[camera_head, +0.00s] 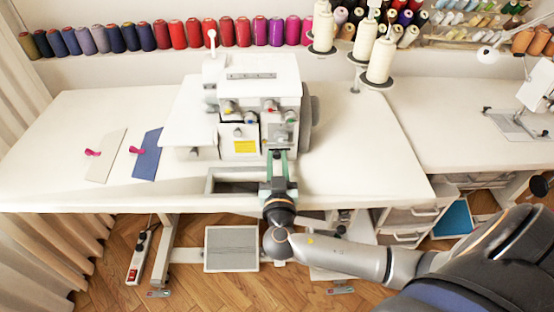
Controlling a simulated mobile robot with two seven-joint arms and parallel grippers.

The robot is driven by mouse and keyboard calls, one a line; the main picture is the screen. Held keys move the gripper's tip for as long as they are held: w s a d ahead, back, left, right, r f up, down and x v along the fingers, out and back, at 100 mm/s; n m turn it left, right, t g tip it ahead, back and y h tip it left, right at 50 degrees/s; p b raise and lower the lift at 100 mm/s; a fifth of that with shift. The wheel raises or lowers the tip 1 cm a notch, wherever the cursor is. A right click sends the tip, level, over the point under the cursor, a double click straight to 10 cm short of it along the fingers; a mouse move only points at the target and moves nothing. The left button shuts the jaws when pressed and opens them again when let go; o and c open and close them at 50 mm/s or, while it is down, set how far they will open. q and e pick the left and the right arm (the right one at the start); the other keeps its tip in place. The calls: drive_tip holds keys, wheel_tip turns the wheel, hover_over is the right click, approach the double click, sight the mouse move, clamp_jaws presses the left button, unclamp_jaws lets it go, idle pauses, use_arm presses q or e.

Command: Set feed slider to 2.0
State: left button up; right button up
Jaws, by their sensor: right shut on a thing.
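The white sewing machine (265,90) stands on the table, with coloured dials and a yellow label on its front. My right gripper (278,156) reaches up from the table's front edge to the lower right front of the machine. It is shut on a small part there, which I take to be the feed slider. The fingers hide that part, so its setting and scale cannot be read. My left gripper is not in view.
The white table (350,165) has a rectangular opening (232,174) left of my gripper. Two fabric pieces, beige (104,158) and blue (148,155), lie at left with pink clips. Cone spools (381,62) stand behind. A foot pedal (231,248) is on the floor.

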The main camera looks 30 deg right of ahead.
clamp_jaws()
idle(0.8)
drive_tip(key=shift+s+d+f, duration=0.15)
drive_tip(key=shift+s+d+b, duration=0.5)
drive_tip(key=shift+s+d, duration=0.05)
drive_tip(key=shift+d, duration=0.3)
drive_tip(key=shift+s+d, duration=0.1)
drive_tip(key=shift+d, duration=0.15)
drive_tip(key=o, duration=0.7)
unclamp_jaws()
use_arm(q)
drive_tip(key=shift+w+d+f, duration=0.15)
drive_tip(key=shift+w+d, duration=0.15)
